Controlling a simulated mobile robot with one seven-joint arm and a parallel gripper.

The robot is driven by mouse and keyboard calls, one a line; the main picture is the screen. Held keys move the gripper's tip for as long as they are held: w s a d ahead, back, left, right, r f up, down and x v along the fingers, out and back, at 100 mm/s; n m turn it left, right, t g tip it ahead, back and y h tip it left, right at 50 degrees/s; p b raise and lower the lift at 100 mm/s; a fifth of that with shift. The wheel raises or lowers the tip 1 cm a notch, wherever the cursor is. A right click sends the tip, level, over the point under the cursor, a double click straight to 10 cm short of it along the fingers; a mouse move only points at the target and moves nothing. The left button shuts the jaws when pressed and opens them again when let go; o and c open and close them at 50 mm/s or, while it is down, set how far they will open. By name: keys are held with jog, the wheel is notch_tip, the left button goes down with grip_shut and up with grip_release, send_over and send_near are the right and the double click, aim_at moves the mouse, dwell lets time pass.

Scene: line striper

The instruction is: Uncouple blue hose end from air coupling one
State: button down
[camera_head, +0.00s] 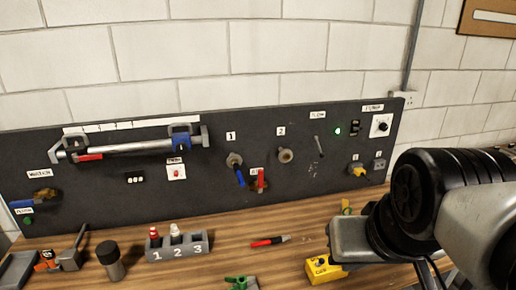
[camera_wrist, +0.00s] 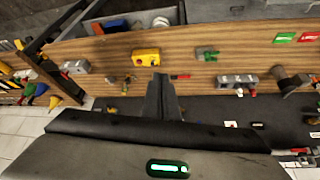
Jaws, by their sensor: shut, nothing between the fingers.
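Air coupling one (camera_head: 234,160) is a grey round fitting under the label "1" on the dark panel. The blue hose end (camera_head: 239,177) hangs just below it and appears to touch it; how it is seated is too small to tell. A similar fitting, coupling two (camera_head: 285,156), sits to the right with no hose visible on it. My gripper (camera_wrist: 162,80) is shut and empty in the wrist view, over the wooden bench. In the head view my arm fills the right side, well to the right of coupling one, and the fingertips cannot be made out.
The panel (camera_head: 100,188) stands behind the bench (camera_head: 215,268). A red-handled part (camera_head: 260,180) is close beside the blue hose end. A numbered grey block (camera_head: 178,247), a red and black tool (camera_head: 270,241) and a yellow box (camera_head: 324,270) lie in front.

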dwell(0.3)
jog(key=c, duration=2.4)
grip_release()
jog(key=o, duration=0.8)
jog(key=shift+n, duration=0.3)
jog(key=w+r, duration=0.1)
jog(key=w, duration=0.1)
jog(key=w+a+r, duration=0.1)
jog(key=w+r, duration=0.1)
jog(key=w, duration=0.1)
jog(key=shift+w+a+r, duration=0.3)
jog(key=shift+r, duration=0.05)
jog(key=shift+c, duration=0.2)
jog(key=w+a+r+n+p, duration=0.1)
jog(key=w+a+r, duration=0.15)
jog(key=w, duration=0.45)
jog(key=w+a+r, duration=0.1)
jog(key=w+a, duration=0.2)
jog(key=w, duration=0.4)
jog(key=n+y+p, duration=0.1)
jog(key=n, duration=0.1)
send_near(237, 167)
jog(key=b+x, duration=0.2)
jog(key=x, duration=0.2)
jog(key=shift+w+d+f, duration=0.15)
jog(key=shift+w+f, duration=0.05)
jog(key=shift+x, duration=1.9)
